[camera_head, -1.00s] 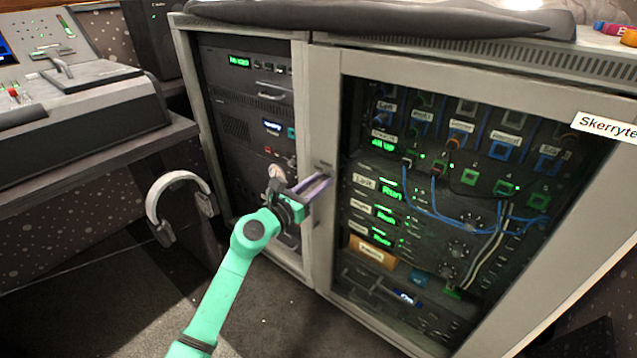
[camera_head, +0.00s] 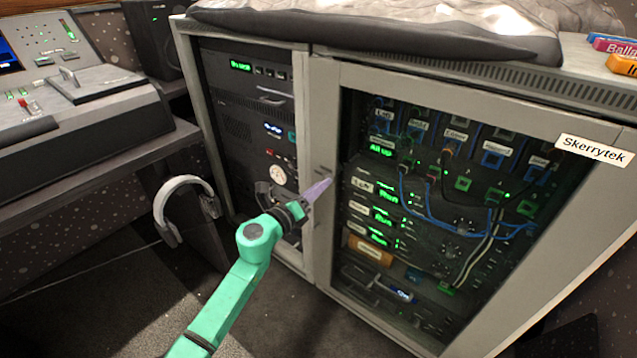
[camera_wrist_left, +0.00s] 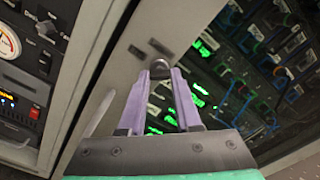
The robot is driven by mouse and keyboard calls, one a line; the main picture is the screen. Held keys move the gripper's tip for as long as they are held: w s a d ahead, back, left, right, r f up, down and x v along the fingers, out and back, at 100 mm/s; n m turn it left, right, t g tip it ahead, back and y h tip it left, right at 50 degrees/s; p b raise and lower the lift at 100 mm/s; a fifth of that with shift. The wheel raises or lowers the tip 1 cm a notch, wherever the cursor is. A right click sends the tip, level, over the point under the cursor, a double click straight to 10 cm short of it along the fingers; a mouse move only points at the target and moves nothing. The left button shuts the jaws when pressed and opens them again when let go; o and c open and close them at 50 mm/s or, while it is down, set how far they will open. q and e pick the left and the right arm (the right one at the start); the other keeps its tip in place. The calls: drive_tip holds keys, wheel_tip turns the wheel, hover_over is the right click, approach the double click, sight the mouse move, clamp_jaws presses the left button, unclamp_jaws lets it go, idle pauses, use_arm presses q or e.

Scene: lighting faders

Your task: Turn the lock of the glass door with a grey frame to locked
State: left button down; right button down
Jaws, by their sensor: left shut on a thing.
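The glass door with a grey frame (camera_head: 328,130) is closed on the right half of the cabinet. Its lock (camera_wrist_left: 160,68) is a small dark knob on the left stile of the frame, seen in the left wrist view between my fingertips. My left gripper (camera_head: 326,184), with purple fingers, reaches that stile; in the left wrist view its fingers (camera_wrist_left: 160,76) are shut on the lock. In the head view the lock is mostly hidden by the fingers. My right gripper is in neither view.
Behind the glass is a rack with blue cables (camera_head: 425,212) and green lights. A second rack section (camera_head: 245,110) stands left of the door. Headphones (camera_head: 160,215) hang at the desk's side. A dark-edged cushion (camera_head: 400,38) lies on the cabinet top.

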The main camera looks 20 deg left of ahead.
use_arm(q)
drive_tip(key=shift+n+p, duration=2.2)
drive_tip(key=shift+n, duration=2.7)
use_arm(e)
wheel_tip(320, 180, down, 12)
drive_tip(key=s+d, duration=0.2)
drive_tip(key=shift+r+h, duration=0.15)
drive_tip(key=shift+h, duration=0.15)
use_arm(q)
drive_tip(key=c, duration=0.6)
unclamp_jaws()
drive_tip(key=p+v, duration=0.1)
drive_tip(key=v, duration=1.3)
drive_tip(key=shift+s, duration=0.3)
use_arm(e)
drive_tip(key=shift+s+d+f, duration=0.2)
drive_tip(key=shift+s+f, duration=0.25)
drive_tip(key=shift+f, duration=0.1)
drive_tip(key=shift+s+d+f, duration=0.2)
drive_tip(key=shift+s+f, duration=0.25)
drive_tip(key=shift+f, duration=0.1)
use_arm(q)
drive_tip(key=shift+a+f, duration=0.1)
drive_tip(key=shift+f, duration=0.05)
